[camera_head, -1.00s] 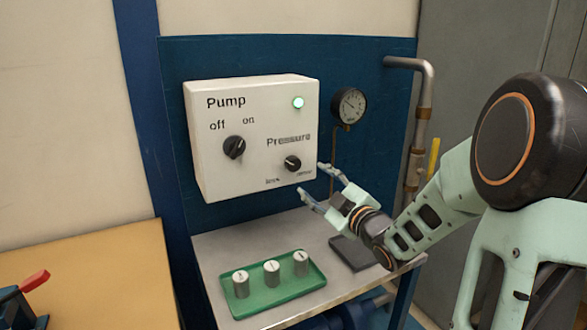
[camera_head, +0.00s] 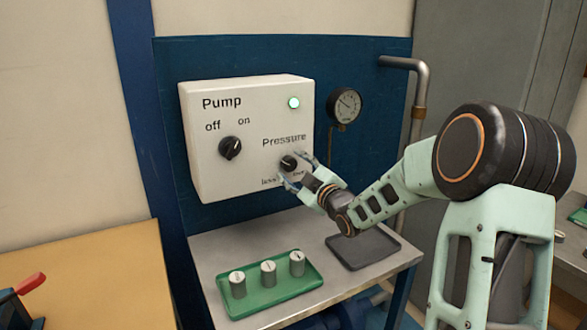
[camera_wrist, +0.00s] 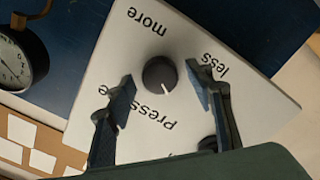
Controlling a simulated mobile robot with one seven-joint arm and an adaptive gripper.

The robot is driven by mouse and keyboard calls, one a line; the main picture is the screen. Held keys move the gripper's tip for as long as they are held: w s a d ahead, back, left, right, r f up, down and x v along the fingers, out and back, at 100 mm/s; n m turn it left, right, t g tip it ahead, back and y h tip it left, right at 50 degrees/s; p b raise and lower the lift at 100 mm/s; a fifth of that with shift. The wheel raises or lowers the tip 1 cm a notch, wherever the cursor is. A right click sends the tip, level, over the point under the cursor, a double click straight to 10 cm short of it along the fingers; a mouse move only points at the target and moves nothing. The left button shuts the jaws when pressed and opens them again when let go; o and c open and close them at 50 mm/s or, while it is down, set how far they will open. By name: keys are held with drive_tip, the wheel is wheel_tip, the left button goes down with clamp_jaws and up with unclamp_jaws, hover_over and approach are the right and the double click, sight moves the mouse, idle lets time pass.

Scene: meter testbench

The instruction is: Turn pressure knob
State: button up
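The black pressure knob (camera_head: 288,163) sits at the lower right of the white pump box (camera_head: 215,180), under the word "Pressure". In the wrist view the pressure knob (camera_wrist: 160,74) shows a white pointer line and lies just past the fingertips, between the words "more" and "less". My gripper (camera_head: 294,168) is at the box face around the knob's area. In the wrist view my gripper (camera_wrist: 160,88) is open, one finger on each side of the knob, with a visible gap on both sides. The pressure gauge (camera_head: 345,106) is right of the box, and its needle is too small to read.
The pump switch knob (camera_head: 230,148) is left on the same box, and a green lamp (camera_head: 294,103) is lit above. A green tray (camera_head: 246,312) with several metal weights and a dark flat tray (camera_head: 362,249) rest on the bench below. A pipe (camera_head: 419,90) stands at right.

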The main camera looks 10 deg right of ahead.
drive_tip(key=c, duration=1.1)
drive_tip(key=shift+o, duration=0.2)
